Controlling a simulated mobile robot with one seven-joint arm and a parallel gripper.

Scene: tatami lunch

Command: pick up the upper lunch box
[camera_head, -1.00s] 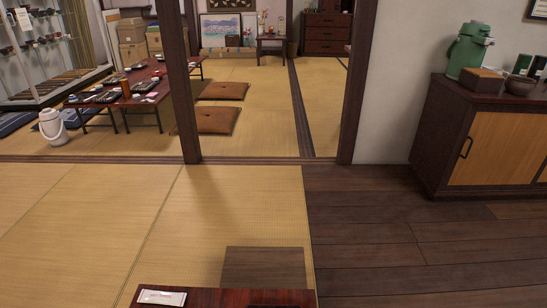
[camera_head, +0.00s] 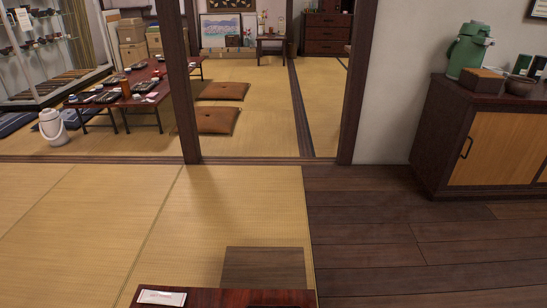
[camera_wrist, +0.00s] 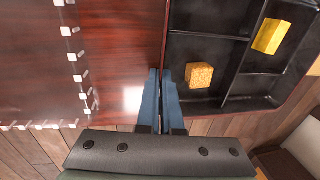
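In the wrist view, a black lunch box (camera_wrist: 198,45) with divided compartments lies at the upper right. One compartment holds a brown-yellow block of food and another holds a bright yellow piece. My gripper (camera_wrist: 162,80) is at its left wall. The blue fingers are close together, one on each side of the thin wall, and look shut on it. I cannot tell whether another box lies underneath. In the head view only a dark edge of the box shows at the bottom, and my gripper is out of sight.
The box is by the reddish table (camera_head: 215,298), which carries a white packet (camera_head: 162,297). Wooden floor (camera_head: 420,250) lies open to the right, with a cabinet (camera_head: 490,150) beyond. A far low table (camera_head: 135,88) stands on tatami at the back left.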

